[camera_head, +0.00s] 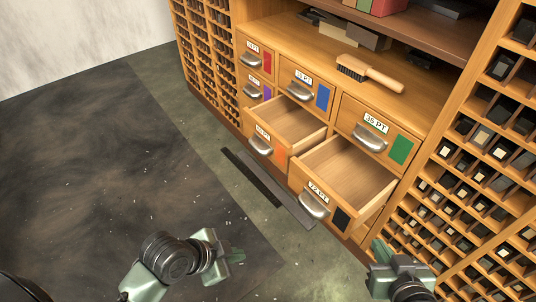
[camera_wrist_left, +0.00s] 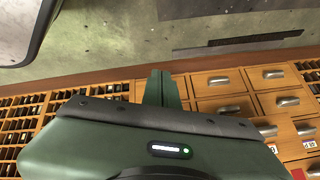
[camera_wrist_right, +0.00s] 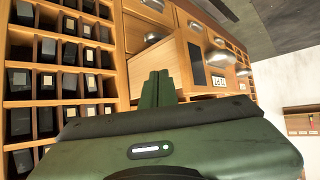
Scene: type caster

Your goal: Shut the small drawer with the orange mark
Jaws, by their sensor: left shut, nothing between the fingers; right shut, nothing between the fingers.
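The small drawer with the orange mark (camera_head: 281,153) stands pulled out of the wooden cabinet in the head view, with its empty inside showing. It has a metal handle and a white label on its front. My left gripper (camera_head: 238,256) is shut and empty, above the floor in front of the cabinet and well apart from the drawer. It also shows in the left wrist view (camera_wrist_left: 161,88). My right gripper (camera_head: 380,250) is shut and empty, at the lower right in front of the cabinet. It also shows in the right wrist view (camera_wrist_right: 157,88).
A larger drawer with a black mark (camera_head: 341,217) is also pulled out, right of the orange one. Drawers with blue (camera_head: 323,96), green (camera_head: 401,150) and red (camera_head: 267,61) marks are shut. A brush (camera_head: 369,72) lies on the cabinet top. Dark strips (camera_head: 252,178) lie on the floor.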

